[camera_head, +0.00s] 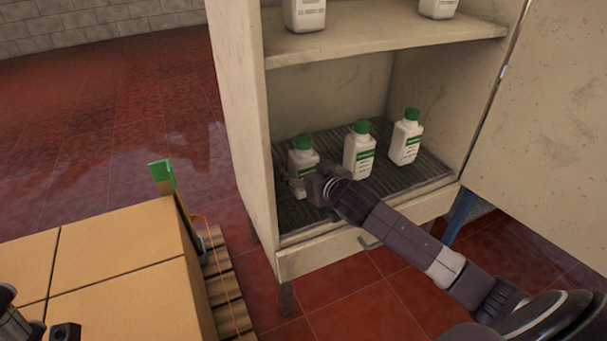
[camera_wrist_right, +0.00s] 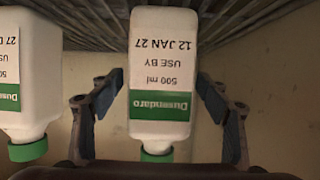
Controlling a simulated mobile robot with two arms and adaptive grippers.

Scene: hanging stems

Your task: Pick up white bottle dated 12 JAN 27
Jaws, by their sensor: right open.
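The white bottle dated 12 JAN 27 (camera_wrist_right: 160,70) has a green cap and a green label band. It appears upside down in the right wrist view. In the head view it is the leftmost bottle (camera_head: 303,155) on the lower shelf, upright, its lower part hidden by my gripper. My right gripper (camera_head: 308,187) is at this bottle. In the wrist view its open fingers (camera_wrist_right: 160,98) stand on either side of the bottle, with gaps to both sides. Dark parts of my left gripper (camera_head: 38,325) show at the lower left corner, mostly cut off.
A second white bottle (camera_wrist_right: 25,75), its date partly cut off, stands beside the target. The head view shows the middle bottle (camera_head: 359,150) and right bottle (camera_head: 405,138) on the ribbed mat (camera_head: 408,180). The cabinet's left wall (camera_head: 238,110) is close. Boxes (camera_head: 120,260) stand at left.

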